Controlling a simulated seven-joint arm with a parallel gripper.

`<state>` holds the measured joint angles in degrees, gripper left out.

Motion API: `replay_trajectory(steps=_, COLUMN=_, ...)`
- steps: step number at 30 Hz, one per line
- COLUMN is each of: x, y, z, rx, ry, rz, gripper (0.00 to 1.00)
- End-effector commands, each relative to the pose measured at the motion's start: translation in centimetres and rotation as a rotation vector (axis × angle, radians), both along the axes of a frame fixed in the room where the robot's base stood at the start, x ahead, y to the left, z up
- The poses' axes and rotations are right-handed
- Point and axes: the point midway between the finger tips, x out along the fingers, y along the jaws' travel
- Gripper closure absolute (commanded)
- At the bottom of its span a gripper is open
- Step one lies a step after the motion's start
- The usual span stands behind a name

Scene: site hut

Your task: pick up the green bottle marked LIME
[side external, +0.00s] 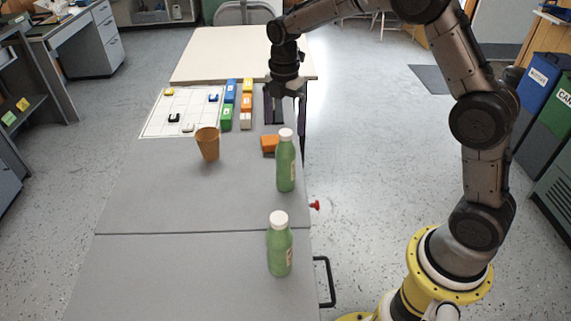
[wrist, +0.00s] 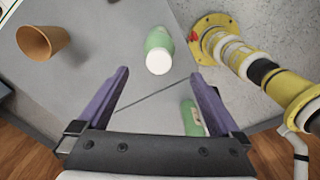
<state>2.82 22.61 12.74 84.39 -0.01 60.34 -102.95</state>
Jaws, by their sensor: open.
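Two green bottles with white caps stand upright on the grey table. One bottle (side external: 286,168) is nearer my gripper, and the other bottle (side external: 280,252) is at the front of the table. Their labels are too small to read, so I cannot tell which is LIME. My gripper (side external: 284,118) is open and empty above the table, behind the nearer bottle in the side view. In the wrist view, one green bottle (wrist: 158,42) shows just beyond the gap between the open fingertips (wrist: 159,75).
A tan cup (side external: 208,144) stands left of the nearer bottle; it also shows in the wrist view (wrist: 40,42). An orange block (side external: 268,144) lies beside that bottle. Several coloured blocks (side external: 229,104) and a white grid board (side external: 180,112) are farther back. The table's front left is clear.

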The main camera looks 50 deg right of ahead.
Motion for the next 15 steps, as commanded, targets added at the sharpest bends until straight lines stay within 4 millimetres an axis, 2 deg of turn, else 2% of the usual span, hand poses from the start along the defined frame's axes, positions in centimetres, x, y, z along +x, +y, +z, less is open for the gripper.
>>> replay_trajectory(steps=4, x=-0.1, y=0.0, z=-2.5, rx=0.0, ry=0.003, rz=0.0, gripper=0.0)
replay_trajectory(steps=11, x=0.0, y=0.0, z=-4.0, rx=0.0, ry=0.0, rz=-0.001, gripper=0.0)
replay_trajectory(steps=15, x=0.1, y=-0.2, z=-5.8, rx=0.0, ry=0.003, rz=-0.001, gripper=0.0)
